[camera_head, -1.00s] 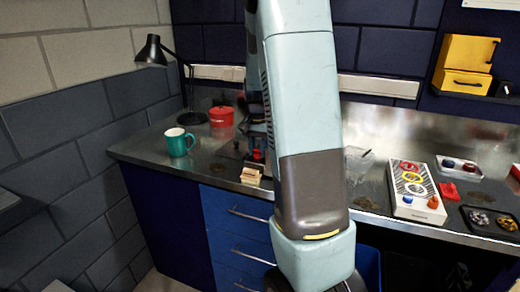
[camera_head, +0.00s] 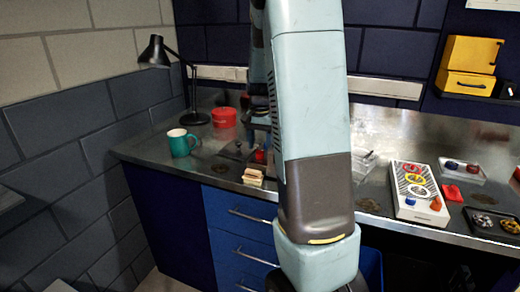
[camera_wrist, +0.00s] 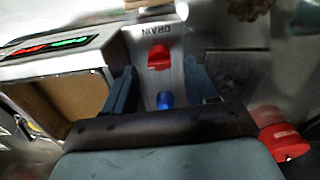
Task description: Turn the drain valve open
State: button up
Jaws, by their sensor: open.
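In the wrist view, a plate bears the upside-down word DRAIN (camera_wrist: 156,29). A red valve handle (camera_wrist: 158,57) sits beside the lettering. A blue knob or fitting (camera_wrist: 165,100) lies nearer to me, in line with it. My gripper (camera_wrist: 161,70) is open, with one dark finger on each side of the picture's middle. The red handle appears between or just beyond the fingertips; I see no contact. In the head view, a small red part (camera_head: 260,156) shows beside my arm, which hides most of the valve area and the gripper.
A teal mug (camera_head: 180,143), a red pot (camera_head: 224,117) and a black lamp (camera_head: 192,117) stand left on the bench. Wooden blocks (camera_head: 253,177) lie at the front edge. A white panel with coloured rings (camera_head: 415,190) and a dark tray (camera_head: 493,222) stand right.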

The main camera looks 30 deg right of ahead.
aim_at(259, 154)
jog(key=shift+r, duration=2.55)
jog(key=shift+a, duration=0.1)
jog(key=shift+s+a+r, duration=0.15)
jog(key=shift+a+r, duration=0.1)
jog(key=shift+r, duration=0.05)
jog(key=s+a+r+n+t, duration=0.3)
jog(key=s+a+r+n, duration=0.2)
jog(key=s+a+r, duration=0.5)
jog(key=s+a+f+n+t, duration=0.1)
jog(key=s+a+n, duration=0.3)
jog(key=s, duration=1.1)
jog(key=a+t, duration=0.1)
jog(key=a, duration=0.2)
jog(key=shift+s+f+n+t, duration=0.2)
jog(key=shift+n+t, duration=0.1)
jog(key=shift+n, duration=0.1)
